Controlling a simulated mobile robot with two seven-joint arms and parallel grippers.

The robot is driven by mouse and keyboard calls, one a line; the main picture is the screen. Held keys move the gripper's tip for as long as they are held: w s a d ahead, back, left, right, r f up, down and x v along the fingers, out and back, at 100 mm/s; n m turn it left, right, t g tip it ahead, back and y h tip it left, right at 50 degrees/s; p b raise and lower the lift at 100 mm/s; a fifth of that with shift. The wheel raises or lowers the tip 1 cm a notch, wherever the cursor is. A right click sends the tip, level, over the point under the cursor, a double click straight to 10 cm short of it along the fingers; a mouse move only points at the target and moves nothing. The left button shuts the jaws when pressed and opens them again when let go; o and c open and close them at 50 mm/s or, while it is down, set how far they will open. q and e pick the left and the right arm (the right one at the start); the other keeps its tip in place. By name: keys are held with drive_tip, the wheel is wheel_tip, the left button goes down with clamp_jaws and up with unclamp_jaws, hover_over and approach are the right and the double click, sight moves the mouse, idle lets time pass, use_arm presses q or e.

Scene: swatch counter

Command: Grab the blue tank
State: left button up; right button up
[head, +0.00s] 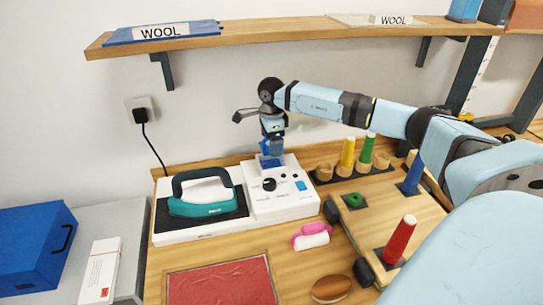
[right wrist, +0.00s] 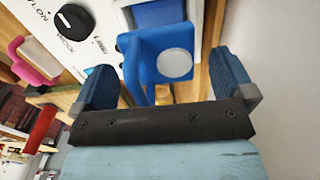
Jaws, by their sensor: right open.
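The blue tank (right wrist: 146,66) shows in the right wrist view, with a round white patch and a raised handle-like part. In the head view a bit of it (head: 270,161) shows at the back of the white iron station (head: 283,194), partly hidden by my gripper. My right gripper (head: 271,146) is over the tank, pointing down. In the right wrist view its two blue fingers (right wrist: 165,82) are apart, one on each side of the tank. I cannot tell whether they touch it. My left gripper is not in view.
A teal iron (head: 204,194) rests on the station's dark pad. Colored thread cones stand at the right, including a red one (head: 399,240). A pink-handled brush (head: 311,236) and a brown oval item (head: 331,289) lie in front. A shelf (head: 270,36) runs above my gripper.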

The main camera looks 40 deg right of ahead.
drive_tip(key=shift+f, duration=0.45)
drive_tip(key=shift+c, duration=0.2)
drive_tip(key=c, duration=1.4)
drive_tip(key=shift+r, duration=0.15)
